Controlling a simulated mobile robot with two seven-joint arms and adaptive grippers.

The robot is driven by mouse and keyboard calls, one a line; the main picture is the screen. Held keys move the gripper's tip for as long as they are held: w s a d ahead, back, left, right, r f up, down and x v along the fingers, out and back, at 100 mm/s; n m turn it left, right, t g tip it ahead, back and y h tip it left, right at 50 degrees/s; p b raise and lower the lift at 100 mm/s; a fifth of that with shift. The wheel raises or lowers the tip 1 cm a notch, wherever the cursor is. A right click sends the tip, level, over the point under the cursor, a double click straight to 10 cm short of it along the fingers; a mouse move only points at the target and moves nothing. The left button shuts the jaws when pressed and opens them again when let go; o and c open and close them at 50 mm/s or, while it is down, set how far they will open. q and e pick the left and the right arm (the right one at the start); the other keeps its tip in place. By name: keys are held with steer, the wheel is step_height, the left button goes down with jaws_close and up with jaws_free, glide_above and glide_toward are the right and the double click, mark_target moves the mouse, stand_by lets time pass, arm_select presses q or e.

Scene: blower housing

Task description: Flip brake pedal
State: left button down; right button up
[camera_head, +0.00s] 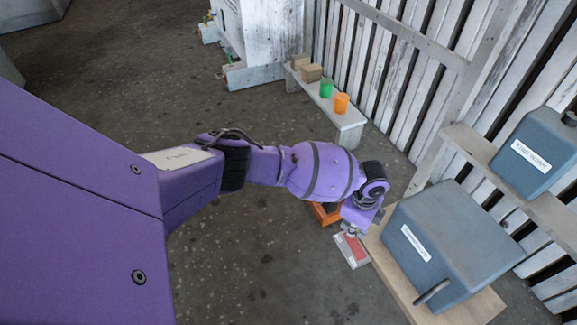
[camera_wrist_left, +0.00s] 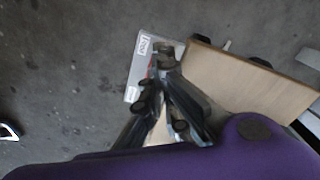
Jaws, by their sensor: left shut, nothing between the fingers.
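The brake pedal unit (camera_head: 356,258) is a flat pale grey plate with a red part, low near the floor beside the wooden board. In the left wrist view its grey plate (camera_wrist_left: 145,47) carries white labels, and a little red shows beside the fingers. My left gripper (camera_head: 352,231) is over the far end of the plate. In the left wrist view the gripper (camera_wrist_left: 158,70) is shut, with nothing between its fingers, and its tips overlap the plate. I cannot tell whether they touch it. The fingers hide part of the pedal. My right gripper is not in view.
A blue-grey housing (camera_head: 445,240) with a handle sits on a wooden board (camera_head: 480,308) right of the pedal. Another blue-grey box (camera_head: 540,150) stands on a shelf behind. An orange object (camera_head: 324,213) is partly behind my arm. A bench (camera_head: 350,125) holds cups and blocks. Floor is clear on the left.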

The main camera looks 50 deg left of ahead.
arm_select(q)
steer(key=shift+f+b, duration=0.8)
steer(key=shift+f, duration=0.4)
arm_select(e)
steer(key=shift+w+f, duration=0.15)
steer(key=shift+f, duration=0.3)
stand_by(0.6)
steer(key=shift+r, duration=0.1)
arm_select(q)
steer(key=shift+r+p, duration=0.35)
steer(key=shift+p, duration=0.25)
steer(key=shift+r+p, duration=0.8)
steer(key=shift+r, duration=0.05)
step_height(320, 180, up, 4)
steer(key=p, duration=0.3)
steer(key=shift+w+p, duration=0.15)
steer(key=shift+p, duration=0.15)
steer(key=shift+r+p, duration=0.3)
steer(key=shift+r, duration=0.15)
steer(key=shift+f, duration=0.1)
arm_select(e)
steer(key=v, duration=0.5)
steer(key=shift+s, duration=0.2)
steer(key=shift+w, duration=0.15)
